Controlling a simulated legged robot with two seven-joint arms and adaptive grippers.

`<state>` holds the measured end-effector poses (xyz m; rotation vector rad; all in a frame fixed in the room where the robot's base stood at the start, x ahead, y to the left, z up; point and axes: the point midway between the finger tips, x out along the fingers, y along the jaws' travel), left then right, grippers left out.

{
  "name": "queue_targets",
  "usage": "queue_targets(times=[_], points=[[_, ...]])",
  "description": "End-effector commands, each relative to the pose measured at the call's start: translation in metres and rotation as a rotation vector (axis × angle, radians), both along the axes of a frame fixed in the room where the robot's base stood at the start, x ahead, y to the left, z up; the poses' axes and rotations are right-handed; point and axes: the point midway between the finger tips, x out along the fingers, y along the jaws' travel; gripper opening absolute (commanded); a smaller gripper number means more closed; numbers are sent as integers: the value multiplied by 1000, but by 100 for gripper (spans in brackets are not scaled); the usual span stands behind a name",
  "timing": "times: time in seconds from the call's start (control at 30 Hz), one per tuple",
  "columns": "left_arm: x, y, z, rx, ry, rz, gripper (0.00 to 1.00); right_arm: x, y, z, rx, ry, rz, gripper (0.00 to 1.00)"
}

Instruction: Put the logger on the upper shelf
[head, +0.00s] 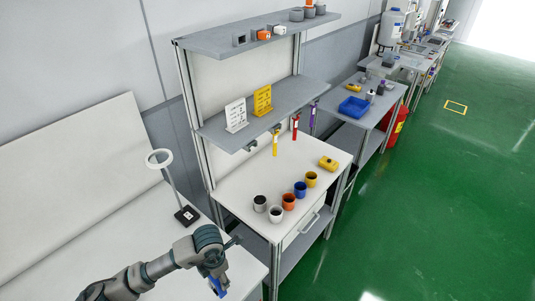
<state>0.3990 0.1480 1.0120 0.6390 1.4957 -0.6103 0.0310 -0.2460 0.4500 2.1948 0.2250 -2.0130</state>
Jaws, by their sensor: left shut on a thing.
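My left gripper (217,283) is at the bottom of the view, in front of the bench, and points down. It is shut on a small blue and white thing, probably the logger (219,289), partly hidden by the gripper and cut close to the lower edge. The upper shelf (215,43) is the grey board at the top of the rack, far above and behind the gripper. Small grey and orange items stand on it, with grey cylinders at its right end. My right gripper is not in view.
The lower shelf (222,137) holds a white sign (236,114) and a yellow sign (262,100); coloured tools hang from its edge. Several coloured cups and a yellow device (328,163) stand on the white bench (237,185). A ring lamp (159,158) stands left. The upper shelf's left end is clear.

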Motion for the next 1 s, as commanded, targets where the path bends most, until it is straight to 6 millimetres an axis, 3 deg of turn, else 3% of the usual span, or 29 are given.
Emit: queue_targets(times=[0.7,1.0], points=[[56,35,26,-17,28,-1785,18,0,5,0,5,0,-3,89],[69,45,34,-20,27,-2264,18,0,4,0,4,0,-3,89]])
